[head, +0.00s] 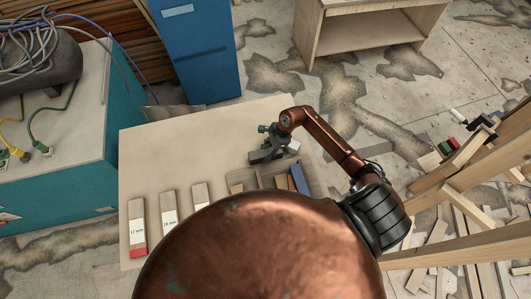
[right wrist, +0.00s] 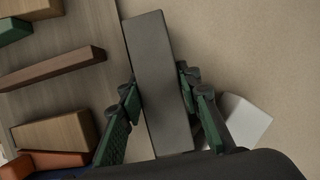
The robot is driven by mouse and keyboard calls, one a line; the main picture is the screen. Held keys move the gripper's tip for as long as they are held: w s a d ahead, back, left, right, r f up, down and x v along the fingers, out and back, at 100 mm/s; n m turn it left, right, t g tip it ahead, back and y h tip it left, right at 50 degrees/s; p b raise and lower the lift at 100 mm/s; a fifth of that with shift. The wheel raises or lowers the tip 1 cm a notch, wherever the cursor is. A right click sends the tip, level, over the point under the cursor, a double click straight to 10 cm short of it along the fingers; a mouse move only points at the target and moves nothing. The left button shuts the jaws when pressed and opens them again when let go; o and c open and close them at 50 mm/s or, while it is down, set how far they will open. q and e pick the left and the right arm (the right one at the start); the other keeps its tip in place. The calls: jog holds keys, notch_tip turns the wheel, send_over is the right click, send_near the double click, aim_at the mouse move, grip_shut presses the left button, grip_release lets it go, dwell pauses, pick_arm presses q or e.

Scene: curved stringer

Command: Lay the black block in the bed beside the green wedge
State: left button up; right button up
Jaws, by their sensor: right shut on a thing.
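My right gripper (head: 272,145) is shut on the black block (right wrist: 158,85), a long dark grey bar. In the right wrist view, the gripper's green-padded fingers (right wrist: 158,108) press its two long sides. The block also shows in the head view (head: 261,156), just behind the bed. The bed (right wrist: 100,80) is a shallow wooden tray; in the right wrist view the block overlaps its edge. I cannot tell its height above it. A green piece (right wrist: 12,31), probably the green wedge, shows partly at the left edge of the right wrist view. My left gripper is not in view.
A brown strip (right wrist: 50,69), a wooden block (right wrist: 55,135) and an orange piece (right wrist: 58,160) lie at the bed. A white piece (right wrist: 245,118) lies beside the gripper. The table's back left (head: 180,150) is clear.

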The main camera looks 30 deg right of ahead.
jog(key=shift+f, duration=0.1)
jog(key=o, duration=1.3)
